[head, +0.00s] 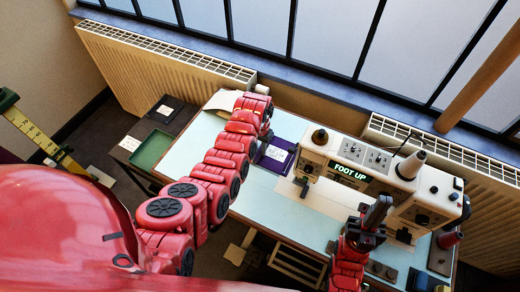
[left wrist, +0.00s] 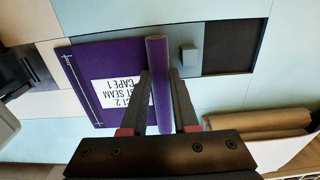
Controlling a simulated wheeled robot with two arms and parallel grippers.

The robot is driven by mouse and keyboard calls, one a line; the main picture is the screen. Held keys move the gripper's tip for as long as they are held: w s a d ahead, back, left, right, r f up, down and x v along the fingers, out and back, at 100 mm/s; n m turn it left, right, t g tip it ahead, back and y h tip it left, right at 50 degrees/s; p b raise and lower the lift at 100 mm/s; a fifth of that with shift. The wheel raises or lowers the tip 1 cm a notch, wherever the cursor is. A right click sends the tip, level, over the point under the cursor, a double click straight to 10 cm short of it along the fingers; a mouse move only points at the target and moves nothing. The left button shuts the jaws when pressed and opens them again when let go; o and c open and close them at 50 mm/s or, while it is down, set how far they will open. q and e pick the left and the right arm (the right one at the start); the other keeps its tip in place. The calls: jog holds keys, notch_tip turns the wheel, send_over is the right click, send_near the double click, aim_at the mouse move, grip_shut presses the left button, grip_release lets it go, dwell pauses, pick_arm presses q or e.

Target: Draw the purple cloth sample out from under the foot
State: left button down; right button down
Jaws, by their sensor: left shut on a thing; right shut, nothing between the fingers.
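The purple cloth sample (head: 277,158) lies flat on the pale blue table, with a white label and a raised purple ridge (left wrist: 157,50) along one side. My left gripper (left wrist: 160,76) is shut on that ridge; in the head view its fingers (head: 265,138) are mostly hidden by the arm. The sewing machine (head: 378,165) shows a lit "FOOT UP" sign (head: 349,172). Its foot area (head: 303,184) is right of the cloth, and a strip of pale surface shows between them. My right gripper (head: 377,213) is shut and empty, in front of the machine.
A green tray (head: 151,150) stands on a dark side unit at left. Brown rolls (left wrist: 258,118) lie beyond the table edge in the left wrist view. A small grey block (left wrist: 189,55) sits close beside the ridge. A thread cone (head: 411,164) stands on the machine.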

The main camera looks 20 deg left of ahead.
pick_arm(q)
jog(key=c, duration=0.6)
grip_release()
jog(key=shift+r, duration=0.1)
jog(key=shift+r+b, duration=0.3)
jog(key=shift+r, duration=0.3)
notch_tip(320, 180, up, 4)
jog(key=shift+w+r+b, duration=0.1)
jog(key=shift+r+b, duration=0.1)
jog(key=shift+b, duration=0.5)
notch_tip(320, 180, up, 3)
jog(key=shift+f+p, duration=0.2)
jog(key=shift+p, duration=0.2)
notch_tip(320, 180, up, 9)
jog(key=p, duration=0.7)
